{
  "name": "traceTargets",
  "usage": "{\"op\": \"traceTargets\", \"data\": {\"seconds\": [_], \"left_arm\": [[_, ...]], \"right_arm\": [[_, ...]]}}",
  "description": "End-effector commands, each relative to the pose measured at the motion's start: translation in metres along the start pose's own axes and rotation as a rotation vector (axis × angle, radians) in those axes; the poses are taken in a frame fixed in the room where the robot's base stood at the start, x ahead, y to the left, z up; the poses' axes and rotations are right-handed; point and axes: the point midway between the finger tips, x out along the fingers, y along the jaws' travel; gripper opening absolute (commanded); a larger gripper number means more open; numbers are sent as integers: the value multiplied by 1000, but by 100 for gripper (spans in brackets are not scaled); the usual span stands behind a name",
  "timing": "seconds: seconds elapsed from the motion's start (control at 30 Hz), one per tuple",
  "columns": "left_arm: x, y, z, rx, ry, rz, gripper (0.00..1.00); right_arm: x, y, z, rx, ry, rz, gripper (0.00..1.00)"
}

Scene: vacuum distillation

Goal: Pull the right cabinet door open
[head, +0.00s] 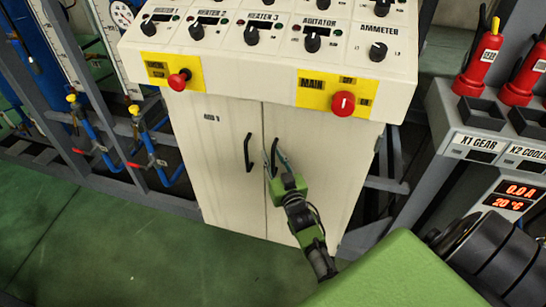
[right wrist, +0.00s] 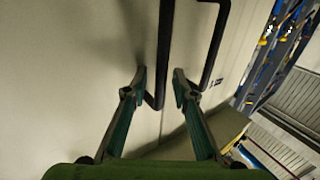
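The cream cabinet has two doors side by side, with a dark seam between them. The right door (head: 315,165) looks closed. Its black bar handle (right wrist: 166,45) stands between the two fingers of my right gripper (right wrist: 159,84) in the right wrist view. The fingers are apart, with a gap visible beside the handle. In the head view my right gripper (head: 274,162) is at the right door's handle and partly hides it. The left door's black handle (head: 248,153) is just to its left and also shows in the right wrist view (right wrist: 215,45). My left gripper is out of view.
A sloped control panel (head: 255,60) with knobs and red buttons (head: 342,103) overhangs the doors. Blue pipes and a metal frame (head: 60,90) stand to the left. A grey bench (head: 440,110) with red devices and displays is to the right. Green floor (head: 110,240) is clear at front left.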

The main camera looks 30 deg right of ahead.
Motion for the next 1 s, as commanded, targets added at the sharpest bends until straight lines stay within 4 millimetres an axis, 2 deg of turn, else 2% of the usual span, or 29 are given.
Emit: {"op": "traceTargets", "data": {"seconds": [0.1, 0.2, 0.57, 0.77, 1.0], "left_arm": [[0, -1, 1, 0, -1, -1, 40], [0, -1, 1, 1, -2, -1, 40], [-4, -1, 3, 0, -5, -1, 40], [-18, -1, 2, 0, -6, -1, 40], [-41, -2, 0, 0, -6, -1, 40]], "right_arm": [[0, 0, 0, 0, 0, 0, 23], [0, 0, 0, 0, 0, 0, 0], [-6, -2, -1, -3, -1, -20, 0], [-31, -11, -2, -8, -6, -105, 0], [-88, -25, -1, -8, -12, -296, 0]]}}
